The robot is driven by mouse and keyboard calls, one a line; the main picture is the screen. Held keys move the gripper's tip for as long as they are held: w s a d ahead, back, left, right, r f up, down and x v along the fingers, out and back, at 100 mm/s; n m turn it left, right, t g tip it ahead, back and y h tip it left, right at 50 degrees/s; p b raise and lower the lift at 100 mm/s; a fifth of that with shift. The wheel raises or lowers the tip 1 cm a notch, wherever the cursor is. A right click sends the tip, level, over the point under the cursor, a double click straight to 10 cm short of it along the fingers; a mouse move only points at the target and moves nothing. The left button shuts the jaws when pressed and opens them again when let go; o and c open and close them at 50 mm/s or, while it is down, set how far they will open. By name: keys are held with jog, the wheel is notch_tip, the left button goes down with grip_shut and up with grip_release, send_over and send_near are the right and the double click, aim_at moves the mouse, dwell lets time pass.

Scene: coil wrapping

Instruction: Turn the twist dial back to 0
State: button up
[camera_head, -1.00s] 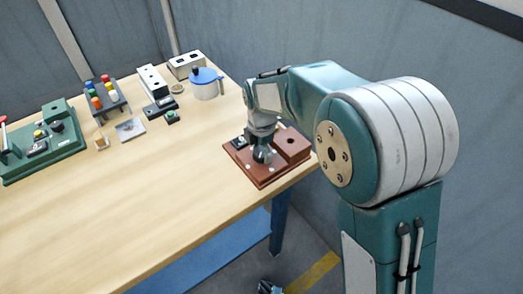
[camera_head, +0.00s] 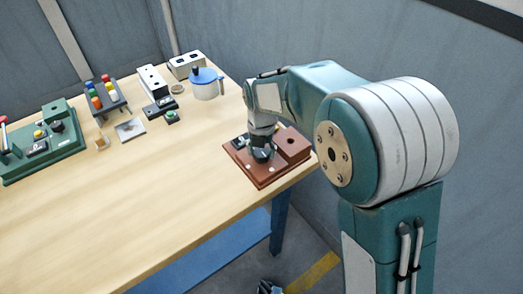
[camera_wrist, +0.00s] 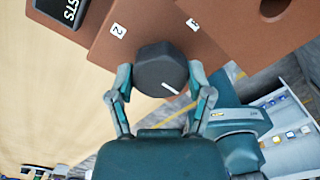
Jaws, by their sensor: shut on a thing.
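The twist dial (camera_wrist: 158,70) is a dark, many-sided knob on a reddish-brown box (camera_wrist: 240,35). A white pointer line on the dial points to the lower right in the wrist view. Small white labels stand on the box: a "2" (camera_wrist: 118,30) up and left of the dial, and another (camera_wrist: 192,24), hard to read, up and right. My gripper (camera_wrist: 160,78) is shut on the dial, one finger at each side. In the head view my gripper (camera_head: 261,154) reaches down onto the brown box (camera_head: 262,178), hiding most of the dial. No 0 mark is readable.
A dark display (camera_wrist: 66,10) sits beside the dial on the box. The box stands near the right edge of the wooden table (camera_head: 150,210). A blue-lidded pot (camera_head: 206,88), a tube rack (camera_head: 106,98) and a green device (camera_head: 52,145) are farther left. The table's middle is clear.

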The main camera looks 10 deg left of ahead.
aim_at(261, 150)
jog(key=shift+w+a+r+n, duration=0.1)
jog(key=shift+n, duration=0.4)
jog(key=o, duration=1)
jog(key=shift+o, duration=0.7)
notch_tip(261, 150, up, 12)
